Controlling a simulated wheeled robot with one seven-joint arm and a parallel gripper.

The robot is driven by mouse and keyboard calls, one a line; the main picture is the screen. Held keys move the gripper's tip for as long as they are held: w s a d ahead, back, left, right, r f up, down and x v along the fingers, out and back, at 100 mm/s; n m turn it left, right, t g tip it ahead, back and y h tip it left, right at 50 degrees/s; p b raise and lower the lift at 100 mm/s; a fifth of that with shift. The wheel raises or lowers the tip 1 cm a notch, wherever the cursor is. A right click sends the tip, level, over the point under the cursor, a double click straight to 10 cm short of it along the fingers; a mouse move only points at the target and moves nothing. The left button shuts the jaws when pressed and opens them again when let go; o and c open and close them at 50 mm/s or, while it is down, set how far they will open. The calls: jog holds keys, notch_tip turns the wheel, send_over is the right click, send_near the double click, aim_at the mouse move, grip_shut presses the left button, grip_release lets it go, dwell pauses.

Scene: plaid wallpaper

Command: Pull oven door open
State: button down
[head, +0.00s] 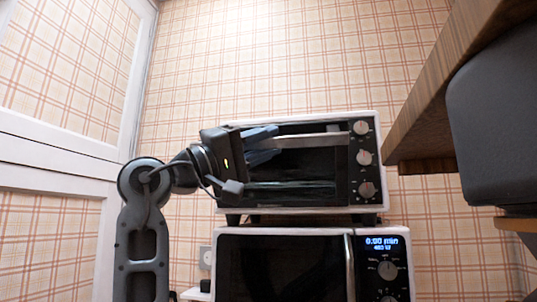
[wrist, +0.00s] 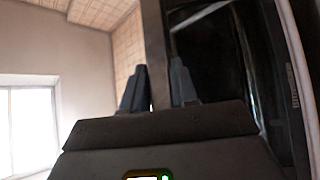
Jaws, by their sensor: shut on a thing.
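The oven (head: 368,209) is a white-framed countertop unit with a dark glass door (head: 310,170) and several knobs on its right side. Its door handle (head: 322,140) is a pale horizontal bar near the top of the door. My gripper (head: 279,142) is shut on the left part of this handle, with one finger above it and one below. In the wrist view the handle (wrist: 157,45) runs between the two fingers of my gripper (wrist: 158,85). The door looks shut or nearly so; I cannot tell if there is a small gap.
A microwave (head: 405,260) with a lit display stands directly under the oven. A wooden shelf or cabinet edge (head: 440,90) and a dark grey rounded object (head: 495,120) are close on the right. A white-framed panel (head: 60,150) is on the left. A window (wrist: 28,125) shows in the wrist view.

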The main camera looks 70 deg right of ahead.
notch_tip(320, 180, down, 15)
jog(key=a+m+g+y+b, duration=0.2)
jog(key=m+g+y+b, duration=0.7)
jog(key=m+b, duration=0.8)
jog(key=y+b, duration=0.2)
jog(key=b, duration=0.1)
jog(key=shift+a+m+g, duration=0.25)
jog(key=shift+m+g, duration=0.05)
jog(key=shift+g, duration=0.1)
jog(key=shift+s+b, duration=0.1)
jog(key=shift+b, duration=0.2)
jog(key=c, duration=1)
grip_release()
jog(key=shift+o, duration=0.2)
jog(key=d+v, duration=0.1)
jog(key=v, duration=0.6)
jog(key=shift+w+a+f+p, duration=0.3)
jog(key=shift+a+f+p, duration=0.1)
jog(key=shift+a, duration=0.15)
jog(key=shift+r, duration=0.1)
